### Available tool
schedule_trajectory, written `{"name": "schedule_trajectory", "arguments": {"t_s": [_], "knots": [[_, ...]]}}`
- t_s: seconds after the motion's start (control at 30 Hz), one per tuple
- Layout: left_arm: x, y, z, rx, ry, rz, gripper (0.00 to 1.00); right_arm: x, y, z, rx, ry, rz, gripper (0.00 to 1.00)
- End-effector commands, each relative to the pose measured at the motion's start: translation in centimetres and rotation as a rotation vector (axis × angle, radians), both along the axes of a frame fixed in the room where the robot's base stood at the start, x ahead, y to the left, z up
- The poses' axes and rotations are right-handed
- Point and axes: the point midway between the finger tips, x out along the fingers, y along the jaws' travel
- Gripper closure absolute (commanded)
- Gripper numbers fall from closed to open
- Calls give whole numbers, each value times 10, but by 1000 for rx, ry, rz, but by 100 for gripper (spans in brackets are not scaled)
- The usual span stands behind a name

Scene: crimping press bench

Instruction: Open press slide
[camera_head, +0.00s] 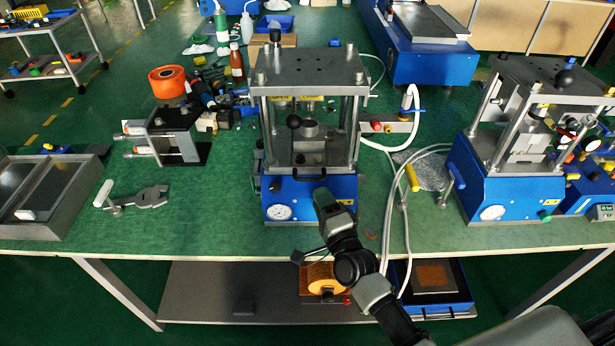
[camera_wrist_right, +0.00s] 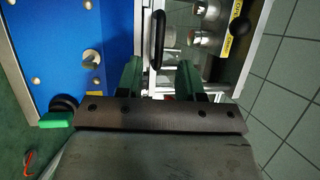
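The middle press (camera_head: 308,85) stands on the bench with a blue base (camera_head: 285,190), a round gauge and a clear-sided metal frame. Its slide front with a dark bar handle (camera_head: 290,176) lies between the front columns, above the blue base. My right gripper (camera_head: 325,196) is in front of the base, just below the handle. In the right wrist view the black handle (camera_wrist_right: 158,40) stands ahead of and between the two green fingertips of my open gripper (camera_wrist_right: 160,75). The fingers look apart from the handle. My left gripper is not in view.
A second press (camera_head: 508,180) stands to the right. White hoses (camera_head: 392,205) run down beside my right arm. A grey tray (camera_head: 60,215) and a metal clamp tool (camera_head: 140,198) lie left. A green-handled valve (camera_wrist_right: 55,120) is close to my right gripper.

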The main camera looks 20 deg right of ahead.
Motion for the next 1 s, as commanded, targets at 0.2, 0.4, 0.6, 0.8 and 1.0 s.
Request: {"name": "schedule_trajectory", "arguments": {"t_s": [0.2, 0.4, 0.6, 0.8, 1.0], "knots": [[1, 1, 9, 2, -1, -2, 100, 41, 5, 9, -3, 0, 0, 63], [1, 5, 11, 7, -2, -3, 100, 62, 8, 10, -4, 3, 1, 63], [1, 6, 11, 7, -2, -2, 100, 66, 8, 10, -4, 3, 1, 63], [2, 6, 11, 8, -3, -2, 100, 66, 8, 10, -4, 3, 1, 69], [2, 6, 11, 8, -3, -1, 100, 66, 8, 10, -5, 3, 1, 100]]}}
